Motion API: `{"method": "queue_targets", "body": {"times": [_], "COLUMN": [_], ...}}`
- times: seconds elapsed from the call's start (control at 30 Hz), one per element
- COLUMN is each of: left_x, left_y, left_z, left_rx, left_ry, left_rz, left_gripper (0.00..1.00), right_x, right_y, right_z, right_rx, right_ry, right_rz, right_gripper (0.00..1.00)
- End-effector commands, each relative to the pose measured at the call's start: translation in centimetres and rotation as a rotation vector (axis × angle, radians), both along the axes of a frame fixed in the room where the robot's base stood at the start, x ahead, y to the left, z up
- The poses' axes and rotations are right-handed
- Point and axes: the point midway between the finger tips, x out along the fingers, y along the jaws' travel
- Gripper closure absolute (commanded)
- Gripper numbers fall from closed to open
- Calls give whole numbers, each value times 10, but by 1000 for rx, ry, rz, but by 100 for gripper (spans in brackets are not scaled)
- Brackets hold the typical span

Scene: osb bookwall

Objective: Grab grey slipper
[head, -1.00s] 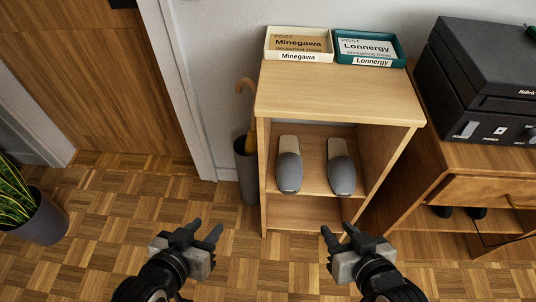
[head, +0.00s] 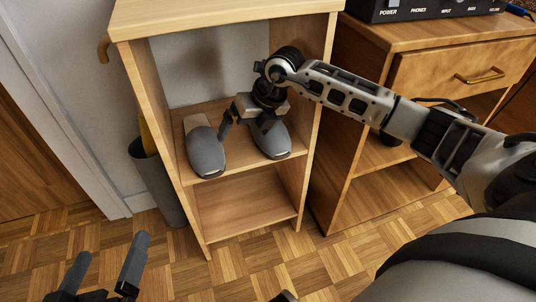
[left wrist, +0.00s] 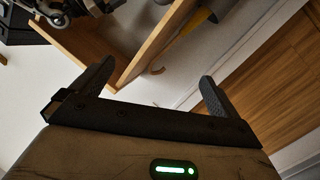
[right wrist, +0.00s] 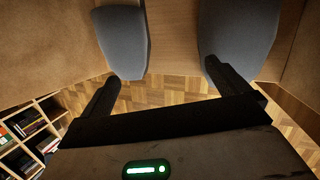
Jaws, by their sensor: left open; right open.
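Two grey slippers with pale insoles stand side by side on the upper shelf of the wooden cabinet, toes outward: the left slipper (head: 207,157) and the right slipper (head: 274,140). My right gripper (head: 246,128) is open inside the compartment, one finger between the slippers and the other over the right slipper, partly hiding it. In the right wrist view both slippers, one at left (right wrist: 122,42) and one at right (right wrist: 238,35), lie beyond the open fingers (right wrist: 165,85); contact cannot be told. My left gripper (head: 107,262) is open and empty at the lower left, above the floor.
The cabinet's side walls (head: 163,125) and top (head: 205,8) bound the compartment. The lower shelf (head: 245,205) is empty. A grey umbrella stand (head: 160,185) is at its left, a drawer cabinet (head: 420,75) at its right. The parquet floor (head: 200,275) in front is free.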

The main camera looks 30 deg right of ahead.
Motion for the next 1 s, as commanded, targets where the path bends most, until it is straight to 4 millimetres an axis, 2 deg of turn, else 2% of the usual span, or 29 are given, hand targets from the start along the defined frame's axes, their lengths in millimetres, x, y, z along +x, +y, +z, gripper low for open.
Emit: {"method": "queue_targets", "body": {"times": [0.03,0.1,0.23,0.47,0.73,0.87,1.0], "left_x": [-1,-1,-2,-1,17,20,20], "left_y": [-2,-3,-5,-6,0,2,2], "left_z": [-9,-9,-8,-2,28,39,42], "left_rx": [-14,-28,-47,-87,-12,8,11], "left_ry": [-10,-17,-23,-52,-336,-416,-428], "left_rz": [-7,-12,-19,-23,1,10,12], "left_gripper": [0,0,0,0,0,0,0], "right_x": [9,14,19,27,38,42,42], "right_y": [-30,-60,-87,-91,-87,-88,-89], "right_z": [-4,2,6,-15,-52,-59,-59], "right_rx": [-102,-203,-293,-305,-303,-302,-302], "right_ry": [-12,-15,-17,-15,-16,-17,-18], "right_rz": [-48,-103,-159,-166,-164,-163,-163], "right_gripper": [0,0,0,0,0,0,0]}}
